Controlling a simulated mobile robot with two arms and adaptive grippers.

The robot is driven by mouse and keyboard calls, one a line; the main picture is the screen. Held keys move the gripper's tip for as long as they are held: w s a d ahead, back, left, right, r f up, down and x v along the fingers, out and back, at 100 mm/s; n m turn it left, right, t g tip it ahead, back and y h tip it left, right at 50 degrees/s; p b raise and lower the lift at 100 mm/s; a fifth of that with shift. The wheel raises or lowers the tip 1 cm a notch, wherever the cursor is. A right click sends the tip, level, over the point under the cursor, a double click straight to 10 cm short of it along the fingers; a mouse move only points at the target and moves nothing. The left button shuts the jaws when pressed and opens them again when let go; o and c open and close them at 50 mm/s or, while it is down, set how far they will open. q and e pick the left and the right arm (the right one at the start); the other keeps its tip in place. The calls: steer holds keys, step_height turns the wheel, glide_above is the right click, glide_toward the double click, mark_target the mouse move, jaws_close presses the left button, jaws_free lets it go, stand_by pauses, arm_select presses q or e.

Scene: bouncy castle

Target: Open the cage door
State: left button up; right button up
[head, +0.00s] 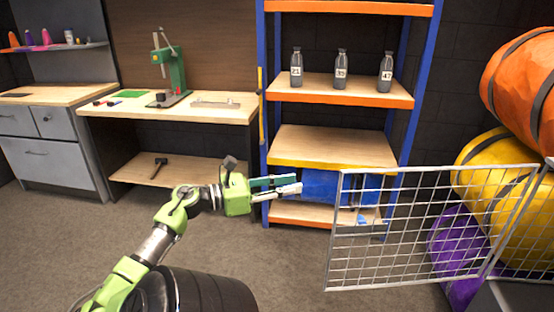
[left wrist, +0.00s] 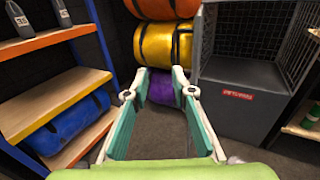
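The cage door (head: 432,228) is a pale wire-mesh panel at the lower right of the head view. It reaches out leftward from a slanted post at the right edge, and its left upright edge stands free. My left gripper (head: 300,184) is just left of that edge in the picture, fingers pointing right. I cannot tell the gap in depth. In the left wrist view the gripper (left wrist: 160,84) is open, with nothing between its fingers. The cage (left wrist: 247,75), a grey box with mesh sides and a red sign, stands ahead to the right there; its front looks open. My right gripper is out of view.
A blue-and-orange shelf (head: 342,90) holds three numbered bottles and a blue bag (head: 322,186). Stacked orange (head: 520,85), yellow and purple bags stand behind the door. A workbench (head: 215,106) stands at the left. The floor (head: 290,262) left of the door is clear.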

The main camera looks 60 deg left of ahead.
arm_select(q)
steer(key=shift+s+a, duration=0.35)
steer(key=shift+s, duration=0.25)
steer(key=shift+s+a, duration=0.3)
steer(key=shift+s, duration=0.3)
